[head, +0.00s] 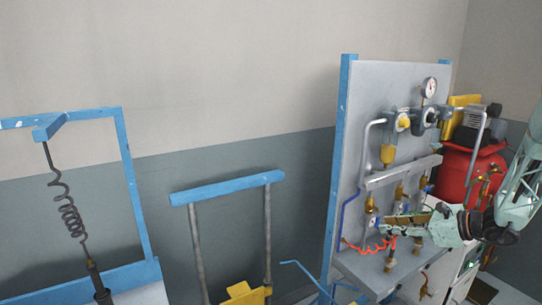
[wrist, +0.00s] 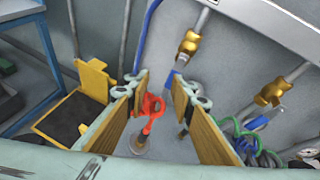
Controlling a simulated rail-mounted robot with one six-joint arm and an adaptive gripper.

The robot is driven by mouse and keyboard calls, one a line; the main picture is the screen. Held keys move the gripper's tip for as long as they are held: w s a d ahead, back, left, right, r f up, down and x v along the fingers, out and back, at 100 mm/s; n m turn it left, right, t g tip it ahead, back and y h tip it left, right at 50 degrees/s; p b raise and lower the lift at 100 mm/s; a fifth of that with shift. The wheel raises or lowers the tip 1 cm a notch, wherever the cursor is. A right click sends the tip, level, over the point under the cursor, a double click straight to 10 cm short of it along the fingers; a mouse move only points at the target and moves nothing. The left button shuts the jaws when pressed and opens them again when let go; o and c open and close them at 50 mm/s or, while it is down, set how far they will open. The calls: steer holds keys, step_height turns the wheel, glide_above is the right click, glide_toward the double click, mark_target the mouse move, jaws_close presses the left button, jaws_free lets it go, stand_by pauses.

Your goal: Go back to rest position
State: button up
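My gripper (head: 378,220) is in front of the grey panel of the blower bench (head: 353,130) at the right of the head view, pointing left. In the wrist view its two wood-coloured finger pads (wrist: 160,82) stand apart with a gap between them. Nothing is held between them. A red coiled hose (wrist: 153,105) shows through the gap, behind the fingers; in the head view it hangs low, just below my gripper. I cannot tell how far it is from the fingertips.
Brass fittings (wrist: 190,42) and pipes are on the panel near my gripper. Green coiled hose (wrist: 235,130) lies at the right. A red tank (head: 457,170) stands behind my arm. A yellow part (wrist: 82,95) is at the left. A blue frame (head: 133,180) stands far left.

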steer(key=s+a+r+n+g+p, duration=0.3)
steer(key=s+a+r+n+g, duration=0.5)
steer(key=s+a+r, duration=1.05)
steer(key=s+a+r+n+h+p, duration=0.1)
steer(key=s+a+r+n, duration=0.25)
steer(key=s, duration=0.35)
steer(key=s+a+r+n+h+p, duration=0.1)
steer(key=s+a+r+n+h, duration=0.1)
steer(key=s+r+n, duration=0.35)
steer(key=s+a+r+n+h+p, duration=0.1)
steer(key=s+a+r+n, duration=0.15)
steer(key=s, duration=0.65)
steer(key=s+d+r+n+t+h+p, duration=0.1)
steer(key=s+d+r+n+h, duration=0.1)
steer(key=s, duration=0.5)
steer(key=s+d+r+n+t+h+p, duration=0.1)
steer(key=s+n, duration=0.3)
steer(key=s, duration=0.4)
steer(key=shift+d+r+h+p, duration=0.5)
steer(key=shift+d+h+p, duration=0.1)
steer(key=shift+d+h, duration=0.25)
steer(key=shift+s, duration=0.1)
